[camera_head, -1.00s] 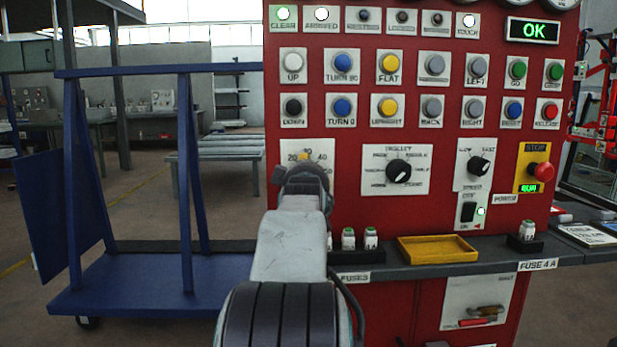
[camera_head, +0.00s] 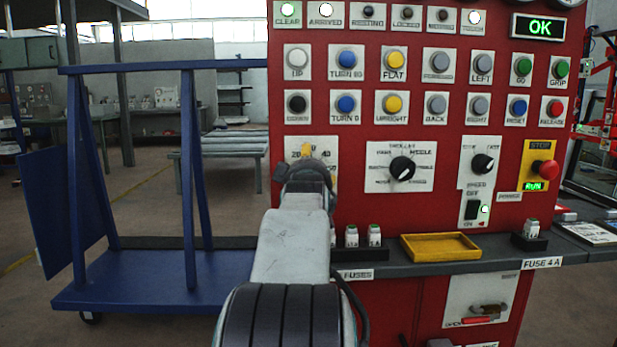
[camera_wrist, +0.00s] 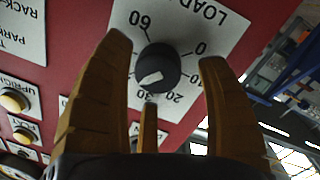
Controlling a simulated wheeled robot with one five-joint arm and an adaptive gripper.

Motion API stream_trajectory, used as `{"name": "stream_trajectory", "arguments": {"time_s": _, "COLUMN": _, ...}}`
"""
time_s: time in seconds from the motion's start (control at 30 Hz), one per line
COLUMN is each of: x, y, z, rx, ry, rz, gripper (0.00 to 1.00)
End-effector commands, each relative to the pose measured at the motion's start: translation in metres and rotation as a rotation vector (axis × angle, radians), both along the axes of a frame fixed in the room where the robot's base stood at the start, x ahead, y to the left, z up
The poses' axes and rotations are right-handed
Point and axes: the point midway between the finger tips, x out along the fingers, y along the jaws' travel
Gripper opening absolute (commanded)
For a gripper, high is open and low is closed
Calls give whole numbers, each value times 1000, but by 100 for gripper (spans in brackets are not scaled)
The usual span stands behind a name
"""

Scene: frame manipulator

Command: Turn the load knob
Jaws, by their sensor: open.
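The load knob (camera_wrist: 157,69) is a round black knob with a pale pointer mark, on a white plate lettered LOAD (camera_wrist: 186,22) with numbers around it, in the wrist view. The pointer lies on the side of the 20 and 30 marks. My gripper (camera_wrist: 165,62) is open, its yellow-brown fingers spread to the left, right and below the knob in that picture. No finger clearly touches it. In the head view my gripper (camera_head: 306,152) is in front of the load plate (camera_head: 325,146), and my arm hides the knob.
The red panel (camera_head: 349,215) carries several buttons close by. A black selector knob (camera_head: 402,168) sits right of the load plate. Below, a grey shelf (camera_head: 400,272) holds a yellow tray (camera_head: 440,247) and small fuses (camera_head: 351,236). A blue trolley (camera_head: 150,284) stands left.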

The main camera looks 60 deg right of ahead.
Motion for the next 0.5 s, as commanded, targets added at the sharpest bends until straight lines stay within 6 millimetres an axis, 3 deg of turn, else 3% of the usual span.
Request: {"name": "stream_trajectory", "arguments": {"time_s": 0.5, "x": -37, "y": 71, "z": 5, "rx": -4, "ry": -2, "rz": 1, "gripper": 68}}
